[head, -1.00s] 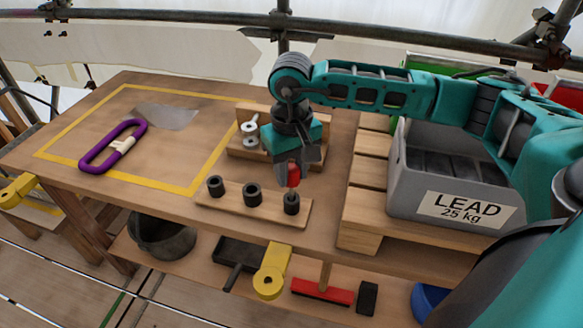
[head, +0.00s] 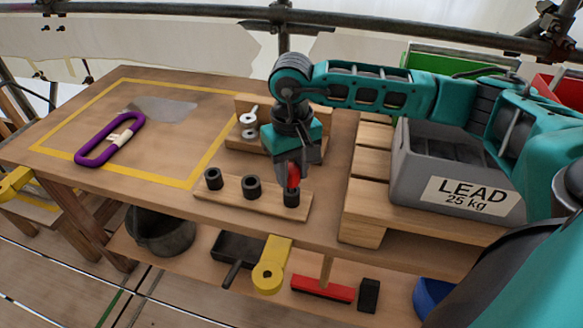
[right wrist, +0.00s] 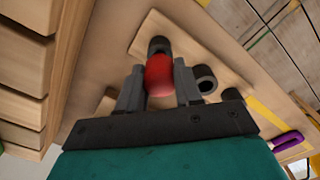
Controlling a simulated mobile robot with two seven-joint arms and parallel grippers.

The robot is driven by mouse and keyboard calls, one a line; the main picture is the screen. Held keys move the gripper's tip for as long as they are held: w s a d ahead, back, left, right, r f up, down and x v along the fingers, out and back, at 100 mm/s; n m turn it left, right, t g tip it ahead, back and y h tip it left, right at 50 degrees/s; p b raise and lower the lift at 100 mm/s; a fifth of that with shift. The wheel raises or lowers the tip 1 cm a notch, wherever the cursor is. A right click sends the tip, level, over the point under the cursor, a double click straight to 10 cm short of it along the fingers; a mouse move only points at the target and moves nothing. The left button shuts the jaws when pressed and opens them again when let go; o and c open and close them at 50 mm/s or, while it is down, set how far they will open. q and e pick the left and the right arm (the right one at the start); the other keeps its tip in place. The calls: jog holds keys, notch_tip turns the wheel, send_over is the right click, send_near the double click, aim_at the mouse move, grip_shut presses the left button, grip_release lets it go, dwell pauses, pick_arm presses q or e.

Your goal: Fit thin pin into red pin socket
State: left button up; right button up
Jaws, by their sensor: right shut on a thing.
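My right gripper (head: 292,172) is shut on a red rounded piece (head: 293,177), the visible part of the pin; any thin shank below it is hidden. The piece is right above the rightmost dark socket (head: 291,198) on a wooden strip (head: 270,205). In the right wrist view the red piece (right wrist: 158,76) sits between both fingers, with that socket (right wrist: 160,45) just beyond it. I cannot tell whether the pin's tip is inside. Two more dark sockets, the middle one (head: 251,187) and the left one (head: 213,179), look empty. My left gripper is not in view.
A wooden rack (head: 240,140) with metal spool-like pieces stands behind the strip. A grey lead crate (head: 405,190) on wooden slats is close on the right. A purple ring (head: 92,157) lies at left inside a yellow outline. The table between is clear.

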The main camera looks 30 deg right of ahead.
jog(key=shift+f, duration=0.3)
jog(key=o, duration=1.1)
jog(key=shift+o, duration=0.2)
jog(key=shift+r, duration=0.15)
